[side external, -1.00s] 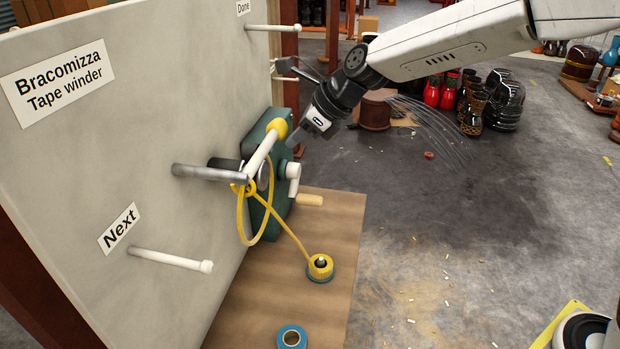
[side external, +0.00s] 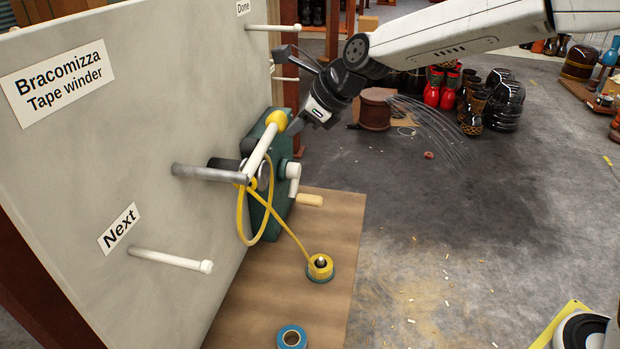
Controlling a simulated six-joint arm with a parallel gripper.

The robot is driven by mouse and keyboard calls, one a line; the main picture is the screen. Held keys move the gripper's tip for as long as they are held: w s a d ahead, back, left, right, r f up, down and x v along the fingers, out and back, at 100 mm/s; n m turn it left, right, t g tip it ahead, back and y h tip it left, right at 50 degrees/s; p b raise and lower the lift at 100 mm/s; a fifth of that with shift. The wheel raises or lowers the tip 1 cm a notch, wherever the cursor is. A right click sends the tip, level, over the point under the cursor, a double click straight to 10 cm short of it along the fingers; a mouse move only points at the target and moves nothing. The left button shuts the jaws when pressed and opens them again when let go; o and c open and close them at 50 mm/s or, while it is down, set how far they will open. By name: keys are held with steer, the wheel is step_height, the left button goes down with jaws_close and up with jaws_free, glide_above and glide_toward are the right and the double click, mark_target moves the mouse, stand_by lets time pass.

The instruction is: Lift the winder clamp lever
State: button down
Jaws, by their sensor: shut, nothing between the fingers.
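The winder clamp lever (side external: 261,151) is a white bar with a yellow ball knob (side external: 276,121) at its upper end. It slants up to the right across the front of the green tape winder (side external: 274,221). My gripper (side external: 297,123) is shut and empty, its tip just right of the yellow knob. I cannot tell whether it touches the knob. Yellow tape (side external: 282,228) runs from the winder down to a yellow roll (side external: 320,266) on the wooden board (side external: 328,215).
A grey bar (side external: 205,173) and white pegs (side external: 170,257) stick out from the pale panel (side external: 120,140). A crank with a wooden handle (side external: 309,199) is on the winder's right. A blue tape roll (side external: 291,338) lies on the board. Drums stand behind on the floor.

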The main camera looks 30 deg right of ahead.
steer(key=s+a+r, duration=0.2)
steer(key=r, duration=0.4)
steer(key=s+a+r, duration=0.3)
steer(key=r, duration=0.3)
steer(key=shift+a, duration=0.1)
steer(key=shift+f, duration=0.1)
stand_by(0.5)
steer(key=d+f, duration=0.2)
steer(key=d, duration=0.2)
steer(key=s+r, duration=0.4)
steer(key=s, duration=0.4)
steer(key=shift+s+a, duration=0.25)
steer(key=shift+s, duration=0.1)
